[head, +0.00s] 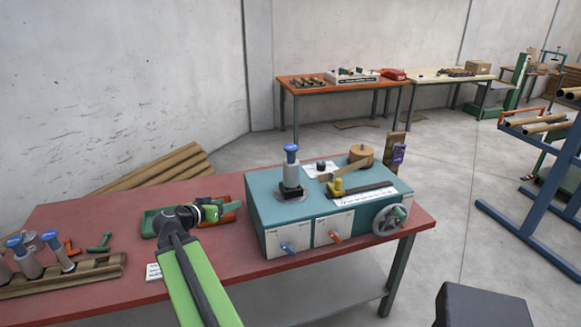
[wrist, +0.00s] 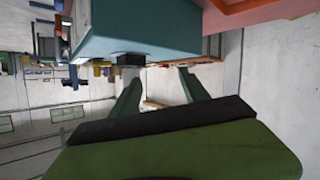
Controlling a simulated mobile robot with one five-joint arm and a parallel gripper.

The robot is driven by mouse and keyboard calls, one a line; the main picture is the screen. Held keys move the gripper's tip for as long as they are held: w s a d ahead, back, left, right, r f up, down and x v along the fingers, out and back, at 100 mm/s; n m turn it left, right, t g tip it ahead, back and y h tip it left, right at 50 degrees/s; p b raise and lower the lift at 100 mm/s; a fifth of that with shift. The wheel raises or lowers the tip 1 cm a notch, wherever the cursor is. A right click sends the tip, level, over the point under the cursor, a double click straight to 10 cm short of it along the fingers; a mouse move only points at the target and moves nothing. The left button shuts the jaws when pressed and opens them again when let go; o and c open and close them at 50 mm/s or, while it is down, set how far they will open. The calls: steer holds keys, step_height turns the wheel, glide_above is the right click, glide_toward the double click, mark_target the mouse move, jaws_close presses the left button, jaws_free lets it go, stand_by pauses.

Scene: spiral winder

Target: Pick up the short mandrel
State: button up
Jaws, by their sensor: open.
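Several grey mandrels with blue knobs stand in a wooden rack (head: 65,279) at the left end of the red table. One rack mandrel (head: 60,252) leans. Another grey mandrel (head: 291,176) with a blue knob stands upright on the teal winder (head: 262,218). I cannot tell for sure which one is the short mandrel. My gripper (head: 228,208) is over the table beside the winder's left side, apart from every mandrel. In the wrist view my gripper (wrist: 160,92) is open with nothing between its fingers; the winder (wrist: 130,35) shows above them.
Green and red trays (head: 152,222) lie beneath my gripper. The winder has a handwheel (head: 389,220) in front.

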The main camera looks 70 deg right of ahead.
mark_target(288, 154)
steer(key=s+d+r+m+g+h, duration=0.2)
steer(key=s+d+r+m+h, duration=0.2)
steer(key=s+d+r, duration=0.6)
steer(key=x, duration=1.2)
steer(key=shift+s+a+f+p, duration=0.1)
steer(key=shift+s+f+p, duration=0.1)
steer(key=shift+p, duration=0.1)
steer(key=shift+x, duration=2.75)
steer(key=shift+s+a+r, duration=0.1)
jaws_close()
